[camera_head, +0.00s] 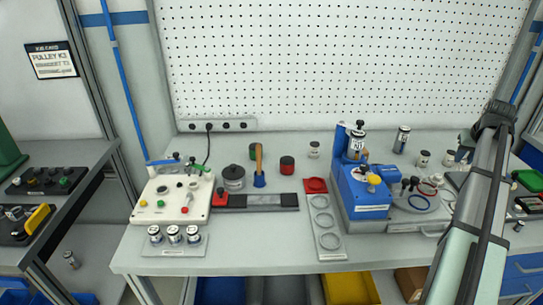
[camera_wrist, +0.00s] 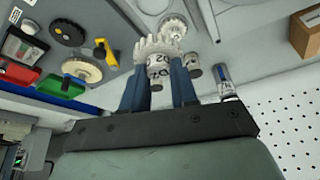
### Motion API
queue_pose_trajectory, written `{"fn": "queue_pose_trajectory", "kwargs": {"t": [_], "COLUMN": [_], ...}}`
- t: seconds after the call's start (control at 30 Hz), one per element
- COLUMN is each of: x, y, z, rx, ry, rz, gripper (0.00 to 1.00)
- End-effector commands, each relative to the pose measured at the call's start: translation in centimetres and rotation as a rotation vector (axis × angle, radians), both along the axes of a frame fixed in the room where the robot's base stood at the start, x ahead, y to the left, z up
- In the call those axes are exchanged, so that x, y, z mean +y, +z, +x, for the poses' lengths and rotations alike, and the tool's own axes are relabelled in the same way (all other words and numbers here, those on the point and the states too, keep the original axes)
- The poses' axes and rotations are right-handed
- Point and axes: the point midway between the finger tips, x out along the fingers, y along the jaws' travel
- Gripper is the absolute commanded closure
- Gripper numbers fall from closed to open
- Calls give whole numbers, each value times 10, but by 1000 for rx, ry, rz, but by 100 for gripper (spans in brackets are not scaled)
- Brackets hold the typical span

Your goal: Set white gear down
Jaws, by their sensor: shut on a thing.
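In the head view my arm covers the right side of the bench, and I cannot make out the gripper's tips or the gear there.
Small metal cylinders (camera_wrist: 222,80) stand close by. A cardboard box (camera_wrist: 306,32) is upper right.

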Motion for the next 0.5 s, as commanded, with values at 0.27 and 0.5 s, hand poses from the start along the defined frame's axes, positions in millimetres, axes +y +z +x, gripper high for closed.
{"fn": "queue_pose_trajectory", "kwargs": {"t": [0.27, 0.5], "x": [-1, 14], "y": [63, 84], "z": [2, 17], "rx": [-2, 0], "ry": [1, 25], "rz": [-2, 0], "gripper": [100, 100]}}
